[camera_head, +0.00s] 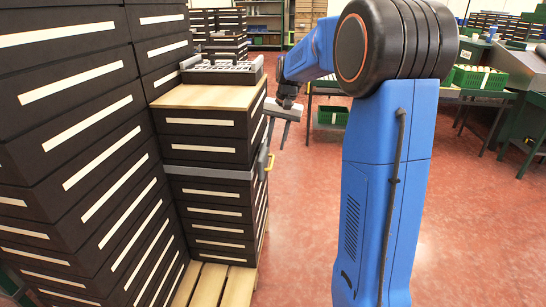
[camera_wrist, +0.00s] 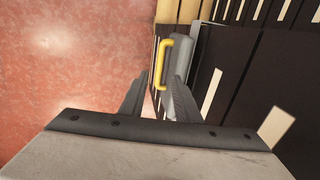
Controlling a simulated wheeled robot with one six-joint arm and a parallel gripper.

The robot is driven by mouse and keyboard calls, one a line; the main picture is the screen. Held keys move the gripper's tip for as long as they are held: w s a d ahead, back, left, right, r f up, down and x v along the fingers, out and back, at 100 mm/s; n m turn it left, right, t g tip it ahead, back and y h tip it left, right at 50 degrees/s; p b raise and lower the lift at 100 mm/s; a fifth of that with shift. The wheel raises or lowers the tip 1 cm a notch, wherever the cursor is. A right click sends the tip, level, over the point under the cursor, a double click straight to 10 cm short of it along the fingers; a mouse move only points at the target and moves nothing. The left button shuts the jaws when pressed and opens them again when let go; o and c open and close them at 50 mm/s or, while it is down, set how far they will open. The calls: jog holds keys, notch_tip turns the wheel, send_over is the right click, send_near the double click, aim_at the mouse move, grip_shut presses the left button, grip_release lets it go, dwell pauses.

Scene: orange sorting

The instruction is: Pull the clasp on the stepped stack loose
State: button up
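The stepped stack of black boxes with pale labels (camera_head: 210,128) stands left of my arm in the head view. In the wrist view the yellow handle (camera_wrist: 159,62) and grey clasp (camera_wrist: 183,98) lie ahead of my gripper (camera_wrist: 163,80). My gripper is open, one finger on each side of the handle in that view. Whether a finger touches the handle or clasp cannot be told.
A taller stack of black boxes (camera_head: 75,130) stands close on the left. A grey tray-like item (camera_head: 222,72) lies on the stepped stack's wooden top. A wooden pallet (camera_head: 208,285) is under it. Red floor (camera_head: 300,240) is clear to the right. Tables with green crates (camera_head: 480,78) are farther back.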

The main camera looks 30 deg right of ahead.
aim_at(272, 161)
jog(key=f, duration=0.4)
jog(key=a+f, duration=0.1)
jog(key=f, duration=0.1)
jog(key=shift+w+f, duration=0.35)
jog(key=shift+f, duration=0.05)
grip_shut()
